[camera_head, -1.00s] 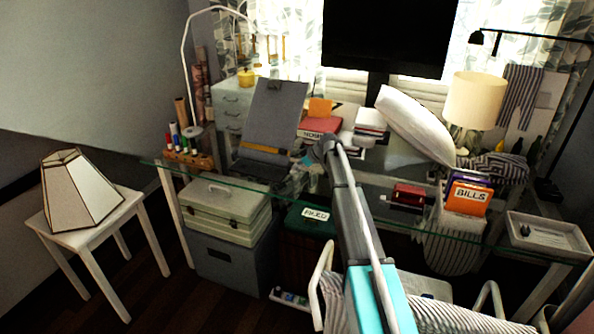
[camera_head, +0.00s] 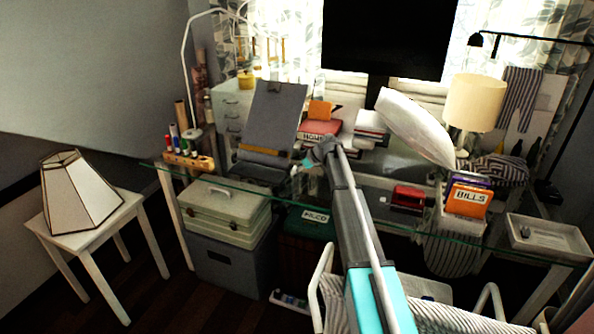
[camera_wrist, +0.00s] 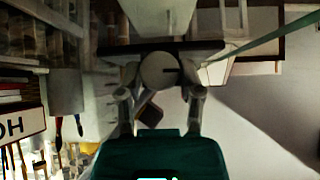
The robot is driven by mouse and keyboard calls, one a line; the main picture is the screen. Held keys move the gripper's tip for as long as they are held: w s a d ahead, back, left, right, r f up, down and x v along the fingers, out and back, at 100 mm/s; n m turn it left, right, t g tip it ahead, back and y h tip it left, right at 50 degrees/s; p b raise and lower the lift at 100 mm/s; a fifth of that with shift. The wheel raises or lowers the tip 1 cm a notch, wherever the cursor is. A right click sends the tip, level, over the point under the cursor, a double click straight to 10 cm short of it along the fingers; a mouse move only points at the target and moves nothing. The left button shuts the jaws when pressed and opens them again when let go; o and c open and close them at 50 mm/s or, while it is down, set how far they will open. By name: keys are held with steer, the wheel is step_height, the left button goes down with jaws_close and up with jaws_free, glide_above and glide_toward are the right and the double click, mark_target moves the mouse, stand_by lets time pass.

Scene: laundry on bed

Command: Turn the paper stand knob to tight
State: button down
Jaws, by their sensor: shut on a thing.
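The paper stand (camera_head: 272,112) is a grey upright board with a clip on top, leaning back on the glass desk in the head view. A yellow strip crosses its lower part. My gripper (camera_wrist: 160,78) has its two fingers on either side of a pale round knob (camera_wrist: 159,70) in the wrist view, and is shut on it. The knob sits in front of a dark bar. In the head view my arm reaches to the right side of the stand's base, and the knob and fingertips cannot be made out there. The knob's tightness cannot be told.
The glass desk (camera_head: 380,222) is crowded. A black monitor (camera_head: 388,38) hangs behind.

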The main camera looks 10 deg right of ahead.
steer(key=shift+w+g, duration=0.1)
steer(key=shift+g, duration=0.2)
steer(key=m+g+y+b, duration=0.1)
steer(key=m+g+y, duration=0.1)
steer(key=shift+w+d+f+g+b, duration=0.15)
steer(key=shift+w+f+g+b, duration=0.05)
steer(key=shift+g+b, duration=0.15)
steer(key=shift+f+m+g+y+b, duration=0.1)
steer(key=shift+m+g+y+b, duration=0.5)
steer(key=shift+g+y+b, duration=0.35)
steer(key=shift+m+b, duration=0.3)
steer(key=shift+b, duration=0.1)
steer(key=shift+y, duration=0.25)
steer(key=shift+c, duration=1.3)
jaws_free()
steer(key=shift+s+r+p, duration=0.1)
steer(key=shift+r+p, duration=0.15)
steer(key=shift+p, duration=0.1)
